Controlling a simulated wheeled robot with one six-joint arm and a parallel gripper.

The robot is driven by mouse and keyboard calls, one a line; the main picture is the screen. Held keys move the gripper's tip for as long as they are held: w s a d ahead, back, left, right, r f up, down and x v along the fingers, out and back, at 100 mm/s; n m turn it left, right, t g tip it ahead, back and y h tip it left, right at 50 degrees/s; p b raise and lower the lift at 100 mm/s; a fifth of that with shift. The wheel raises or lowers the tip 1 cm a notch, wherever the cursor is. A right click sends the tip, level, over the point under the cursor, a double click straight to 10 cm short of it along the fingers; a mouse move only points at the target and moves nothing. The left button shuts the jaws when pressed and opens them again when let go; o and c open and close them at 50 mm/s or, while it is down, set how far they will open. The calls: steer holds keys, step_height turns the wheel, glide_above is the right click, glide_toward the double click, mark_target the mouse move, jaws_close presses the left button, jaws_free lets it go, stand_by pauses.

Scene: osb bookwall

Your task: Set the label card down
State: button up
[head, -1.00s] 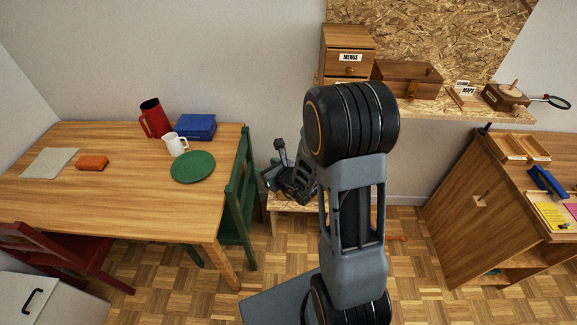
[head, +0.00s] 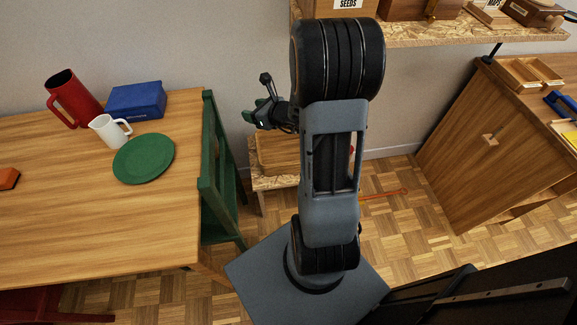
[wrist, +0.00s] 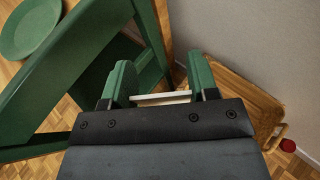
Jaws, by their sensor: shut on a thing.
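The label card (wrist: 163,99) shows in the wrist view as a thin white strip, seen nearly edge-on between my green fingertips. My gripper (wrist: 160,88) is shut on it and holds it beside the green chair. Any writing on the card is not visible. In the head view my gripper (head: 254,115) is small and dark, left of my arm and above the low bench; the card cannot be made out there.
A wooden tray (head: 280,153) lies on the low chipboard bench (head: 262,182) by the wall. The green chair (head: 218,165) stands close left, against the table (head: 60,220) with a green plate (head: 144,158), white jug (head: 108,131), red pitcher (head: 75,98) and blue box (head: 137,101). A wooden cabinet (head: 470,150) stands right.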

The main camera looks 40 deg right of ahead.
steer(key=s+d+f+b, duration=0.4)
steer(key=d+f+b, duration=0.2)
steer(key=f+b, duration=0.3)
steer(key=s+d+f+b, duration=0.3)
steer(key=d+f+b, duration=0.4)
steer(key=f+b, duration=0.2)
steer(key=w+d+f+b, duration=0.2)
steer(key=w+f+b, duration=0.7)
steer(key=w+f, duration=0.4)
steer(key=shift+d+f+b, duration=0.25)
steer(key=shift+f+b, duration=0.05)
steer(key=shift+f, duration=0.15)
steer(key=shift+f+b, duration=0.5)
